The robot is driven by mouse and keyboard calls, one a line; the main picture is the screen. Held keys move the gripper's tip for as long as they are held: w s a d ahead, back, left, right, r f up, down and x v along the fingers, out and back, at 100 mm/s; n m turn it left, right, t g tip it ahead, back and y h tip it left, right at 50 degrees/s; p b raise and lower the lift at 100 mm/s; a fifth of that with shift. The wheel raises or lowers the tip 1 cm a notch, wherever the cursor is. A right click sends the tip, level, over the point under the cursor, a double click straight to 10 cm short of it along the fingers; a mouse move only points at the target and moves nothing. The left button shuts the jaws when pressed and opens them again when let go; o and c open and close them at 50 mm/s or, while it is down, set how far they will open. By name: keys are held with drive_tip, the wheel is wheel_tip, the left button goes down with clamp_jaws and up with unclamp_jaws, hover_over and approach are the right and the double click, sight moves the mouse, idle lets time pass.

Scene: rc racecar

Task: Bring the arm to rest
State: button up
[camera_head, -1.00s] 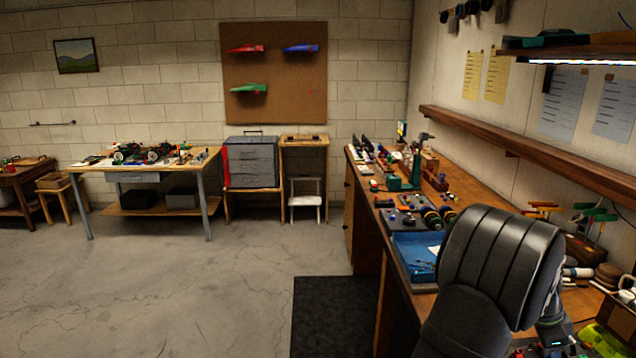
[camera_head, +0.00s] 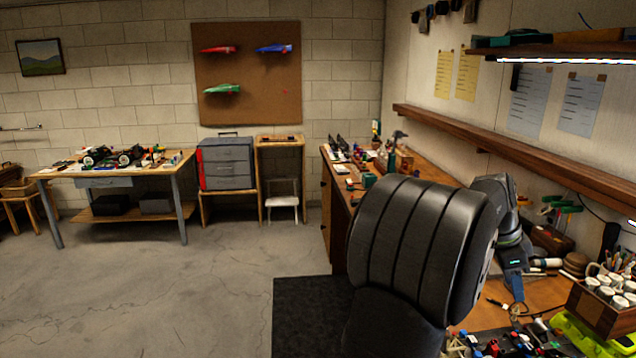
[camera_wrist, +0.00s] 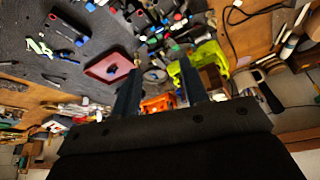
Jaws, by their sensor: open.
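My gripper (camera_wrist: 162,68) is open in the wrist view, its two dark fingers apart with nothing held between them. It hangs over the cluttered workbench, above a dark mat (camera_wrist: 35,55) with small parts. In the head view my arm is bent over the right-hand workbench (camera_head: 455,178). Its large dark link hides much of the bench, and its forearm points down toward the bench's near part.
A wooden box of white rolls (camera_head: 598,318) and a lime-green item (camera_head: 575,335) stand near the arm at right. A wall shelf (camera_head: 500,145) runs above the bench. A red tray (camera_wrist: 108,67) lies below the gripper. Open floor (camera_head: 150,290) lies at left.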

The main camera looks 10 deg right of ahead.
sight(528, 348)
drive_tip(key=x, duration=1.8)
drive_tip(key=shift+s+a, duration=0.1)
drive_tip(key=shift+a, duration=0.05)
drive_tip(key=shift+r+n+t, duration=0.15)
drive_tip(key=shift+n+t, duration=0.15)
drive_tip(key=shift+n, duration=0.5)
drive_tip(key=shift+s+n+t, duration=0.15)
drive_tip(key=shift+n+t, duration=0.5)
drive_tip(key=shift+n, duration=1.05)
drive_tip(key=shift+s+n+t, duration=0.2)
drive_tip(key=shift+n+t, duration=0.45)
drive_tip(key=shift+n, duration=1.05)
drive_tip(key=shift+s+n+t+y, duration=0.1)
drive_tip(key=shift+n+t+y, duration=0.25)
drive_tip(key=shift+n, duration=0.75)
drive_tip(key=shift+s+n+t+y, duration=0.1)
drive_tip(key=shift+n+t+y, duration=0.2)
drive_tip(key=shift+n, duration=0.8)
drive_tip(key=shift+s+d+n+t+y, duration=0.15)
drive_tip(key=shift+n+t+y, duration=0.2)
drive_tip(key=shift+n, duration=0.7)
drive_tip(key=shift+w+d+n+t+y, duration=0.1)
drive_tip(key=shift+d+n+t+y, duration=0.15)
drive_tip(key=shift+n, duration=0.8)
drive_tip(key=shift+a, duration=0.1)
